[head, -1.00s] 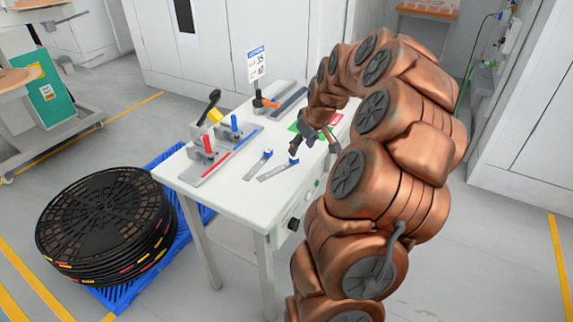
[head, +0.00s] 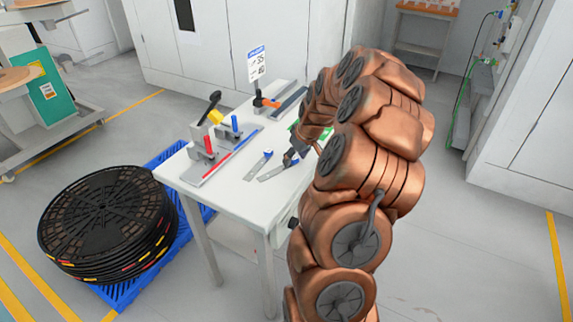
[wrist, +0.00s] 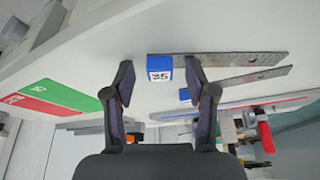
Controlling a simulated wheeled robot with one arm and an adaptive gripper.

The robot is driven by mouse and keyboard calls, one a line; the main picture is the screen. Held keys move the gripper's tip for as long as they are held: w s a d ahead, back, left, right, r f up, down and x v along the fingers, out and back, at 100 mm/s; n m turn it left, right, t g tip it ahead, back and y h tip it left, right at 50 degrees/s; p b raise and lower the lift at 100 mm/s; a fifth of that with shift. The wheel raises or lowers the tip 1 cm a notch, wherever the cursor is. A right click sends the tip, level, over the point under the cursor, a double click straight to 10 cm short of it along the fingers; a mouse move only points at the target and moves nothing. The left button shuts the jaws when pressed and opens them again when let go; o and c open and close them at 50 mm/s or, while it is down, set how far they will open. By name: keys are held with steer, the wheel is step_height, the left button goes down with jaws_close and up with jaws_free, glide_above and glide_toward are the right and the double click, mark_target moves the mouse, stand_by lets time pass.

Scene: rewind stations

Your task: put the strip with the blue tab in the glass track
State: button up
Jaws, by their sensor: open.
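Two metal strips with blue tabs lie on the white table. In the wrist view the nearer blue tab (wrist: 159,68), marked 35, lies ahead of my fingers, with its strip (wrist: 235,61) running right. The second blue tab (wrist: 185,95) shows beyond my right finger. In the head view one strip (head: 252,168) has its tab showing; the other strip (head: 272,174) ends at my gripper (head: 291,157), which hides its tab. My gripper (wrist: 161,88) is open and empty. Tracks with a red line (head: 217,166) and a blue line (head: 246,139) lie further left; I cannot tell which is glass.
Red (head: 208,144), blue (head: 235,123) and orange (head: 268,102) clamp handles stand on the table, with a black-and-yellow lever (head: 212,108) and a sign (head: 257,64). A green and red pad (wrist: 52,97) lies flat. Stacked black reels (head: 105,220) stand left on a blue pallet.

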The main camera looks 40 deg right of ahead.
jaws_close()
stand_by(0.3)
